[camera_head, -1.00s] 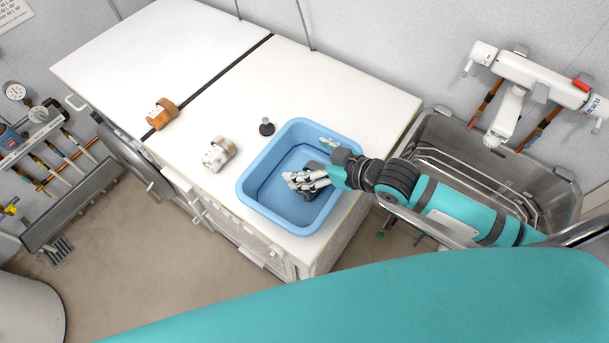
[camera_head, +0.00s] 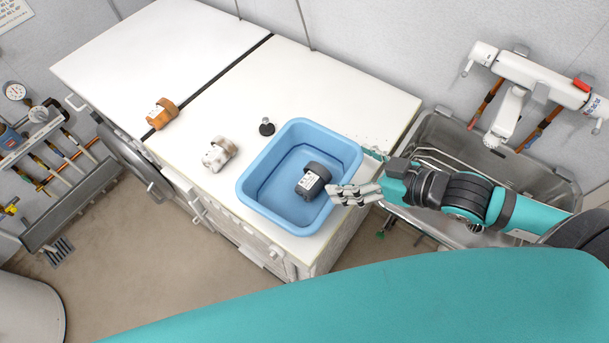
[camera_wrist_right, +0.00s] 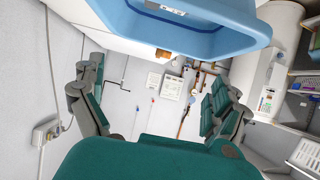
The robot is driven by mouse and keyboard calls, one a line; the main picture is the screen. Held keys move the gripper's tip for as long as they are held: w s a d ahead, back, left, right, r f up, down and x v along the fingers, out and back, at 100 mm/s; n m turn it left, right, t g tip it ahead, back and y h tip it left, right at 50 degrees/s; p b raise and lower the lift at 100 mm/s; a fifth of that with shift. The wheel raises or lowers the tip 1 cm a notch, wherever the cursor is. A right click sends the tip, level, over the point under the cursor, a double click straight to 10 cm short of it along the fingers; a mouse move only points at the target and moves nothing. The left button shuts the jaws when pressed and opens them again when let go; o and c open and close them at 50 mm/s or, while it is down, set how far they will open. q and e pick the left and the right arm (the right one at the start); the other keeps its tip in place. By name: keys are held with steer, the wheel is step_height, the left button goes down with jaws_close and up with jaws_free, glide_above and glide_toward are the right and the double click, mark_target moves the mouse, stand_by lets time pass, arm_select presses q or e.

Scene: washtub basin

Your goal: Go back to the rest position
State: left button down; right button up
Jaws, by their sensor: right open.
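My right gripper (camera_head: 355,194) is open and empty in the head view, at the right rim of the blue basin. Its arm comes in from the right, over the metal sink. In the right wrist view its fingers (camera_wrist_right: 160,110) stand wide apart with nothing between them. The blue basin (camera_head: 258,168) stands on the white counter; its edge also shows at the top of the right wrist view (camera_wrist_right: 215,45). A dark grey device with a white label (camera_head: 311,182) lies inside the basin. My left gripper is in no view.
A white device (camera_head: 219,153), a small black knob-like item (camera_head: 266,127) and an orange device (camera_head: 162,113) stand on the white counter (camera_head: 330,85) left of the basin. The metal sink (camera_head: 440,130) is at the right, with a white faucet (camera_head: 530,80) above it.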

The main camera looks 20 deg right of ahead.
stand_by(0.4)
steer(key=s+f+m+g+h, duration=0.6)
steer(key=s+f+h, duration=0.1)
steer(key=s+f, duration=0.35)
step_height(320, 180, down, 31)
steer(key=s+g+b, duration=0.1)
steer(key=s+b, duration=0.1)
steer(key=b, duration=0.2)
steer(key=s+d+f+g+b, duration=0.1)
steer(key=s+d+f+b, duration=0.2)
steer(key=s+f, duration=1.3)
step_height(320, 180, down, 2)
steer(key=shift+s+d+f+n+g+h, duration=0.15)
steer(key=shift+s+d+n+g+h, duration=0.15)
steer(key=shift+d+n, duration=0.1)
